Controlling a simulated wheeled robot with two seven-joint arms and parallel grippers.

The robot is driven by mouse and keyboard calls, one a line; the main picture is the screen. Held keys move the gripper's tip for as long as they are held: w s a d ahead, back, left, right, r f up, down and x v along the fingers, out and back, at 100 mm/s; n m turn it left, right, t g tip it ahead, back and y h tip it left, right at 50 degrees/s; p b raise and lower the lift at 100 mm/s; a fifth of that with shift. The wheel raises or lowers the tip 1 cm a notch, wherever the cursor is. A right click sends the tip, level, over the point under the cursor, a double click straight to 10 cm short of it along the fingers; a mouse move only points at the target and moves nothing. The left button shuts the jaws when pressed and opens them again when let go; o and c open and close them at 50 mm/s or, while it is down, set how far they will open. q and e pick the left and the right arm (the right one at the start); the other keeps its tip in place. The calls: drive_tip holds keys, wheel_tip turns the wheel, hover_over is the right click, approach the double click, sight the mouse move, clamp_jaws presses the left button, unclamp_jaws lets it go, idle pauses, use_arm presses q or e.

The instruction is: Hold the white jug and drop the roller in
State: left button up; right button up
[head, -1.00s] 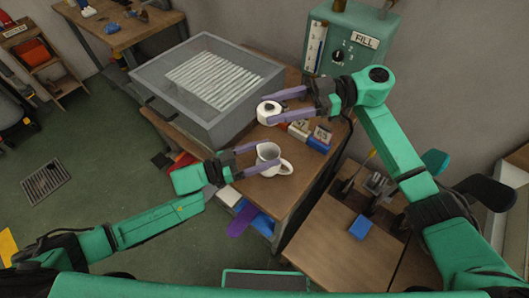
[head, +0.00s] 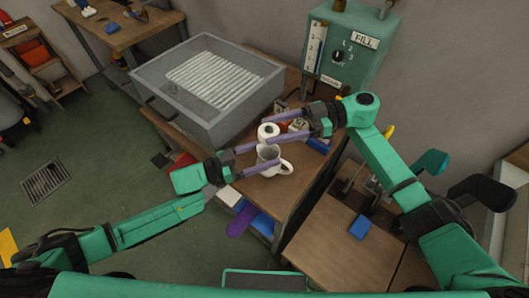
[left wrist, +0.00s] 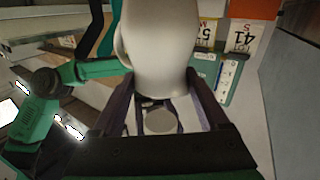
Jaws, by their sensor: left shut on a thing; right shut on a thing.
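The white jug (head: 268,153) stands upright on the wooden bench, its handle to the right and its mouth open upward. My left gripper (head: 267,156) is shut around its body from the left. In the left wrist view the jug (left wrist: 160,50) fills the top middle between the two fingers. The white roller (head: 267,131), a short cylinder with a dark centre, is shut in my right gripper (head: 273,129). It appears just above and behind the jug's mouth in the head view. Its exact height over the rim cannot be told.
A grey tub (head: 195,118) with a ribbed board lies left of the jug. Numbered cards and a blue block (head: 320,144) sit on the bench to the right. The green FILL machine (head: 345,45) stands behind. The bench's front edge is close to the jug.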

sight(276, 129)
use_arm(q)
drive_tip(key=shift+f, duration=0.15)
use_arm(e)
drive_tip(key=shift+f, duration=1.85)
drive_tip(key=o, duration=1.5)
wheel_tip(276, 129, up, 10)
drive_tip(key=shift+s, duration=0.1)
use_arm(q)
drive_tip(key=o, duration=1.5)
drive_tip(key=shift+a, duration=0.15)
